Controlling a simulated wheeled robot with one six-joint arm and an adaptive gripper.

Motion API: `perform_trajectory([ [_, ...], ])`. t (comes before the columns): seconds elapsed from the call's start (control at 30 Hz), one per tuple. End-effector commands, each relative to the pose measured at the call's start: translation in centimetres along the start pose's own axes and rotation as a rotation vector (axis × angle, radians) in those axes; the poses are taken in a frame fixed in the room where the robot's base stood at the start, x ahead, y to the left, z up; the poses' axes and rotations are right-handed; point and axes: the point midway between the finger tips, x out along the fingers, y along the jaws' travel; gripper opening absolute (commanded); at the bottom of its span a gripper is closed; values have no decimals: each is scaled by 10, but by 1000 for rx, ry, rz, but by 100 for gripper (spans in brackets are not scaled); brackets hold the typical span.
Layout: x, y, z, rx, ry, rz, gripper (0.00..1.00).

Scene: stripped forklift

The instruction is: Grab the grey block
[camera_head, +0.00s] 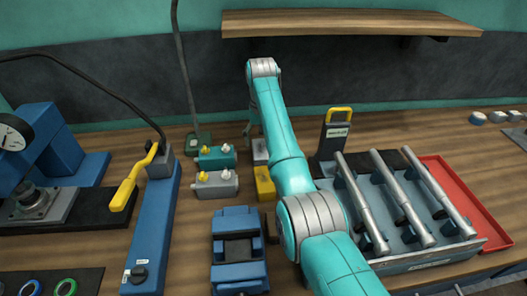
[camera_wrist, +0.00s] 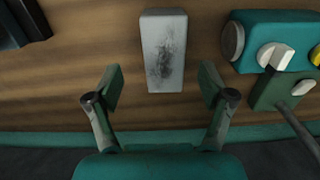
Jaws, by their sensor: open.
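The grey block (camera_wrist: 163,50) lies on the wooden worktop in the wrist view, pale with dark smudges on its top face. In the head view, the grey block (camera_head: 260,152) is left of my arm, behind a yellow block. My gripper (camera_wrist: 161,84) is open, its two teal-padded fingers spread. In the wrist view the near end of the block lies between the fingertip lines, with a gap on each side; no contact shows. In the head view my gripper (camera_head: 251,126) is partly hidden by my arm above the back of the worktop.
A yellow block (camera_head: 265,183) sits in front of the grey block. Teal (camera_head: 216,156) and grey (camera_head: 215,184) switch boxes stand to its left. A blue vise-like fixture (camera_head: 239,245) is nearer. A rack of metal rods (camera_head: 400,215) and a yellow-handled device (camera_head: 335,135) are to the right.

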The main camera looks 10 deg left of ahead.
Motion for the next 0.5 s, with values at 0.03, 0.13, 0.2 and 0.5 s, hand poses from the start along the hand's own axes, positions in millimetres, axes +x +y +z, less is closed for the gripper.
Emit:
perform_trajectory([
  [0.03, 5, 0, -1, 0, 0, 0, 81],
  [0.13, 16, -2, -3, 0, -1, 0, 81],
  [0.2, 27, -4, -5, 0, -1, 0, 81],
  [0.5, 52, -4, -7, 0, 4, 0, 81],
])
